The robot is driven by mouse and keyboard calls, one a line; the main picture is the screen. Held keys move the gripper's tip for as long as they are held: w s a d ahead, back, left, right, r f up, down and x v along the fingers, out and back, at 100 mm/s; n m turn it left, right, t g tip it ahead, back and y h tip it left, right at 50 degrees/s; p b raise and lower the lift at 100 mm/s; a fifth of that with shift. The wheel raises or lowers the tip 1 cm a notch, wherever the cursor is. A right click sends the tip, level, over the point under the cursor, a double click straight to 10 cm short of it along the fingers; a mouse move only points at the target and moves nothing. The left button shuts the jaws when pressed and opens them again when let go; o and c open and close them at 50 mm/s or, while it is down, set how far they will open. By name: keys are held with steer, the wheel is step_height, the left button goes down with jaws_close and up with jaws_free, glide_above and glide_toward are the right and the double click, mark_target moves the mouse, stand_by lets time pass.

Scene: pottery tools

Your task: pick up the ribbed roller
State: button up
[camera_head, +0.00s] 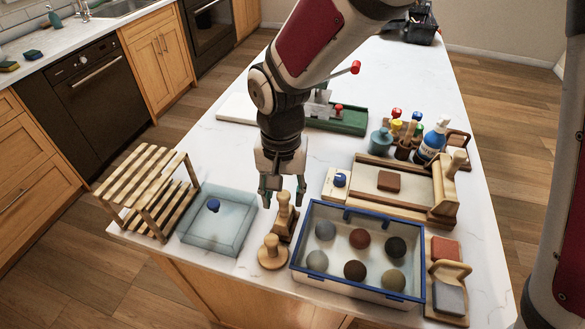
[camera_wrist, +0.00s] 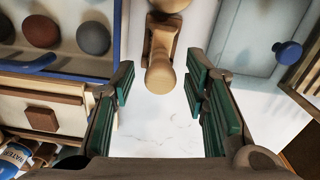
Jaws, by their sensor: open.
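A light wooden piece (camera_head: 284,212) with a knobbed end stands in a brown holder on the counter, between the blue-rimmed box and the pale tray. It looks like the roller, but I cannot make out ribs. In the wrist view its rounded end (camera_wrist: 160,75) shows at top centre, ahead of the gap between the fingers. My gripper (camera_head: 283,192) points down just above it, open and empty, its green-padded fingers (camera_wrist: 160,108) spread apart. A short wooden knobbed piece (camera_head: 272,252) stands in front of it; part of a piece shows at the wrist view's top edge.
The blue-rimmed box (camera_head: 297,262) with several clay balls stands close at the right. A pale tray (camera_head: 222,246) with a blue knob and a slatted wooden rack (camera_head: 152,175) are at the left.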

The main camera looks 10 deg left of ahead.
mark_target(284, 205)
steer(key=shift+w+f+p, duration=0.15)
steer(key=shift+f, duration=1.05)
steer(key=shift+w+f+p, duration=0.1)
steer(key=shift+f+p, duration=0.05)
steer(key=shift+f, duration=1)
jaws_close()
